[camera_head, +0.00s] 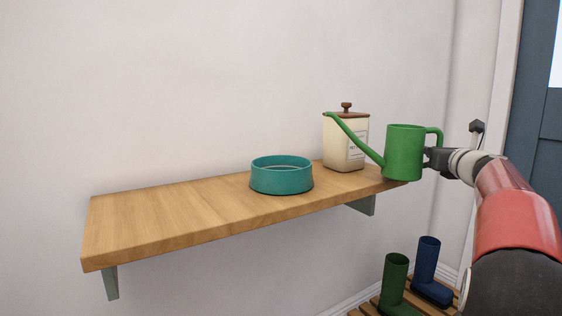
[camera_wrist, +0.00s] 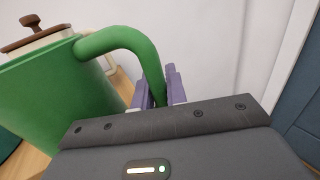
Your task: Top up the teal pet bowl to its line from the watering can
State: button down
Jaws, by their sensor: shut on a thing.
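The teal pet bowl (camera_head: 281,180) sits upright on the wooden shelf, left of the canister. A line inside it and its water level are too small to tell. The green watering can (camera_head: 404,153) is at the shelf's right end, upright, its long spout pointing left and up toward the canister. I cannot tell whether its base touches the shelf. My gripper (camera_head: 432,158) is at the can's right side, shut on its handle. In the wrist view the gripper (camera_wrist: 158,92) has the lower part of the handle (camera_wrist: 125,38) between its fingers. The can's inside is hidden.
A cream canister (camera_head: 343,148) with a brown lid stands behind the spout. The shelf (camera_head: 165,221) is bare left of the bowl. A white wall is behind; a blue door (camera_head: 541,140) is at right.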

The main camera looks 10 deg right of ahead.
aim_at(431, 131)
jog(key=shift+a+r, duration=0.1)
jog(key=shift+r, duration=0.15)
jog(key=shift+a+r+n, duration=0.15)
jog(key=shift+r+n, duration=0.45)
jog(key=shift+r, duration=0.05)
jog(key=shift+a+r+n, duration=0.15)
jog(key=shift+r+n, duration=0.35)
jog(key=shift+r, duration=0.15)
jog(key=shift+w+a+r+n, duration=0.1)
jog(key=shift+a+r+n, duration=1.05)
jog(key=shift+r, duration=0.2)
dwell(5.1)
